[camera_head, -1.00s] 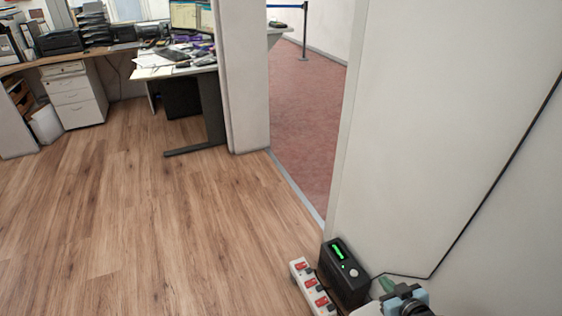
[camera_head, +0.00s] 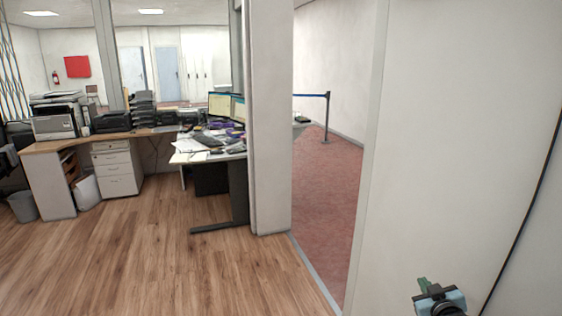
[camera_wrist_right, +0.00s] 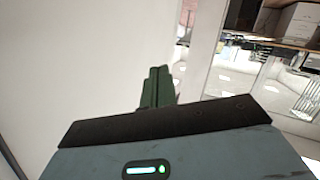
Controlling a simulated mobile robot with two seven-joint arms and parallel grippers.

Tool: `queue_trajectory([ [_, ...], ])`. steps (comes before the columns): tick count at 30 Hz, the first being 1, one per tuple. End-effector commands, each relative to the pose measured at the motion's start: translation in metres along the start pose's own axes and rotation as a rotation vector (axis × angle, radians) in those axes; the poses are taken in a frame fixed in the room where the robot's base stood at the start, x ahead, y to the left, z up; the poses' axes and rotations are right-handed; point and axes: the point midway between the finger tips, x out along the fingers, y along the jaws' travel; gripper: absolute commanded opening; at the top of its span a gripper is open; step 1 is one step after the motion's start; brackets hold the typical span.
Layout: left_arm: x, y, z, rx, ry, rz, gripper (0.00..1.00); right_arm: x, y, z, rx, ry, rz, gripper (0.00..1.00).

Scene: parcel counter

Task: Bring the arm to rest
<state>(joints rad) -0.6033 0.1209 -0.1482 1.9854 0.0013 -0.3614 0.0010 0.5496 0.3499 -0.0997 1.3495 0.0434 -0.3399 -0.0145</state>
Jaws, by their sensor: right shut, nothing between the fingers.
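My right gripper (camera_head: 424,284) is at the lower right of the head view, in front of the white wall. Its green fingers point up and away. In the right wrist view the fingers of the right gripper (camera_wrist_right: 157,86) are together with nothing between them. My left gripper is in neither view.
A white wall (camera_head: 440,130) stands close behind the right gripper. A doorway opens onto red carpet (camera_head: 325,200) with a belt post (camera_head: 326,118). A desk (camera_head: 205,152) and a drawer cabinet (camera_head: 117,168) stand at the left. The wooden floor (camera_head: 150,260) is clear.

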Motion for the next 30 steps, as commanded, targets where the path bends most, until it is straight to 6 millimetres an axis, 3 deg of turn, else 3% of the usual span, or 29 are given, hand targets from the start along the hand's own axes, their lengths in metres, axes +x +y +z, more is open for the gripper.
queue_trajectory([
  [1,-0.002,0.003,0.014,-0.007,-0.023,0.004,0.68,0.000,0.003,0.002,-0.023,-0.014,0.015,0.00],
  [8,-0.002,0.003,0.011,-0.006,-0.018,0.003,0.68,-0.038,-0.047,0.059,-0.012,-0.076,-0.057,0.00],
  [14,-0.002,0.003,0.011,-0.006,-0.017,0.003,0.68,-0.090,-0.098,0.116,0.011,-0.147,-0.133,0.00],
  [21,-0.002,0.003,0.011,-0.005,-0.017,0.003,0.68,-0.195,-0.165,0.188,0.071,-0.267,-0.237,0.00],
  [30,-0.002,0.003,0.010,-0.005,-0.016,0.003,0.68,-0.338,-0.220,0.236,0.168,-0.422,-0.328,0.00],
])
